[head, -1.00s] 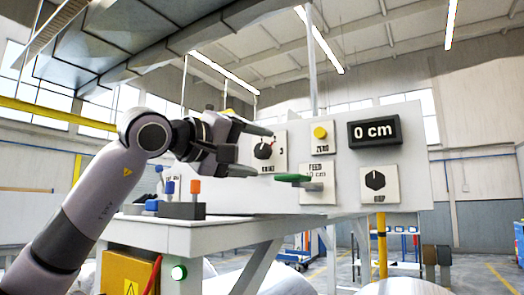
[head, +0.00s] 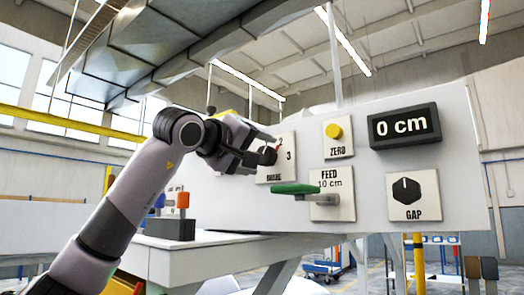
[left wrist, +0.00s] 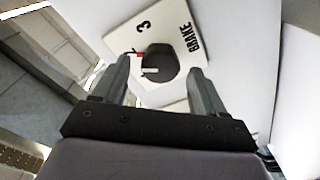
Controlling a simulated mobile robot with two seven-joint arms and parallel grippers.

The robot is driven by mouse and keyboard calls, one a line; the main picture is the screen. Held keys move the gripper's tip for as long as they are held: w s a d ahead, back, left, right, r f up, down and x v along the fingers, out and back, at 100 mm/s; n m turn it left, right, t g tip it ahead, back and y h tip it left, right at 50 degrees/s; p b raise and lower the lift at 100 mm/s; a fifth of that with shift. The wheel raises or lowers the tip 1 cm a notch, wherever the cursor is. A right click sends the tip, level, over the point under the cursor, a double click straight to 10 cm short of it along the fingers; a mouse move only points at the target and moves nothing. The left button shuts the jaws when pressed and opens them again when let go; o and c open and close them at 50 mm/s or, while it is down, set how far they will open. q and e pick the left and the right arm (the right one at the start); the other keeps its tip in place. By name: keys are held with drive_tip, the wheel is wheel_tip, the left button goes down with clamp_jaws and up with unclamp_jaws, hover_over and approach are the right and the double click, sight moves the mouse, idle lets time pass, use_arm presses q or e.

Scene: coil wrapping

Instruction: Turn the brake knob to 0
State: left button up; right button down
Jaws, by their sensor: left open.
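The brake knob (left wrist: 158,64) is a round black knob with a white mark, on a white plate (left wrist: 189,26) lettered BRAKE. In the left wrist view the 3 shows on the plate and a red mark lies at the knob's edge. In the head view the knob (head: 267,156) is partly hidden by my gripper, and 2 and 3 can be read. The 0 is not visible. My left gripper (left wrist: 158,75) is open, with a finger on either side of the knob. Contact cannot be told. My right gripper is not in view.
The green lever sits just right of and below my gripper.

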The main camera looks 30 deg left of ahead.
use_arm(q)
drive_tip(key=shift+w, duration=1)
drive_tip(key=c, duration=1.1)
drive_tip(key=shift+o, duration=0.2)
